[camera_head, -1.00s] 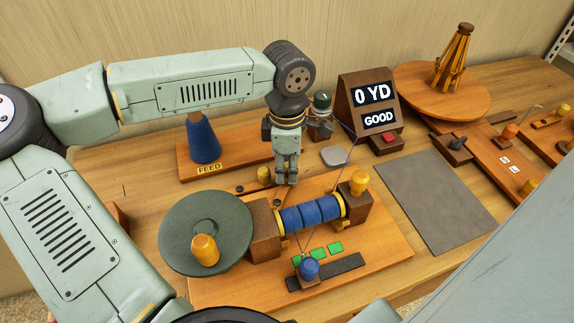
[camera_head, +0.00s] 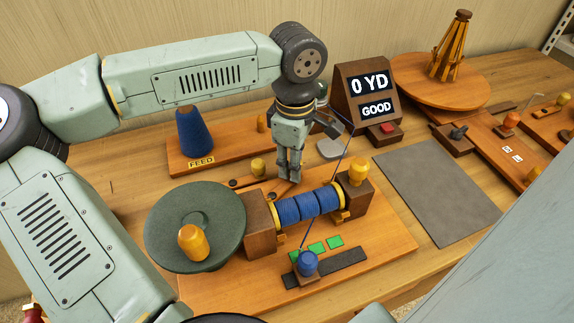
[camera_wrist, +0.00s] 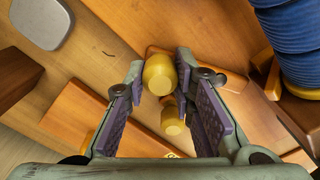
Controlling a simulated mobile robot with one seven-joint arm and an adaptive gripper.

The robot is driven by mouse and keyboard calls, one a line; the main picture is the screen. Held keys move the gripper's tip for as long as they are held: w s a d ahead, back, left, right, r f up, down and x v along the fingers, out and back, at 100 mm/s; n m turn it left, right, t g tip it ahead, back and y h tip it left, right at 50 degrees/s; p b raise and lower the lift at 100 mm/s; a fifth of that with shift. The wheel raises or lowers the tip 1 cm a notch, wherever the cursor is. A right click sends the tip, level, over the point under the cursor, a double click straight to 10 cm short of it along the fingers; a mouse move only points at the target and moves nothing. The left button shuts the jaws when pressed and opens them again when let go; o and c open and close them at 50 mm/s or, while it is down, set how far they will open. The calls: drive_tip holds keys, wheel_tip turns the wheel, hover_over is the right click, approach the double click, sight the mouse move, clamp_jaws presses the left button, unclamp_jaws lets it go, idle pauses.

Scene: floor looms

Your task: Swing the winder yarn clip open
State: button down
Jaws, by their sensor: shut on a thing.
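My gripper (camera_head: 289,179) points down behind the winder's blue yarn spool (camera_head: 308,206). In the wrist view its fingers (camera_wrist: 163,85) stand on either side of a yellow knob (camera_wrist: 160,74), closed on it; this looks like the yarn clip's grip. In the head view my fingers hide this knob, and I cannot tell the clip's angle. A second yellow knob (camera_head: 257,168) stands just left of my fingers; it also shows in the wrist view (camera_wrist: 172,119). A blue yarn strand runs from behind the spool to a blue knob (camera_head: 307,263) in front.
A green disc (camera_head: 190,212) with a yellow handle (camera_head: 193,242) is left of the spool. The FEED board with a blue cone (camera_head: 194,132) is behind. The display (camera_head: 365,95) reads 0 YD, GOOD. A grey mat (camera_head: 435,200) at right is clear.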

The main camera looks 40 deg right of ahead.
drive_tip(key=s+m+b, duration=0.2)
drive_tip(key=m, duration=0.1)
drive_tip(key=shift+d+f, duration=0.15)
drive_tip(key=shift+d, duration=0.05)
drive_tip(key=shift+s+a+m+b, duration=0.1)
drive_tip(key=shift+s+m+b, duration=0.6)
drive_tip(key=shift+m, duration=0.7)
drive_tip(key=c, duration=1.3)
unclamp_jaws()
drive_tip(key=shift+c, duration=0.2)
drive_tip(key=shift+r, duration=0.2)
wheel_tip(320, 180, up, 12)
drive_tip(key=shift+s+f, duration=0.1)
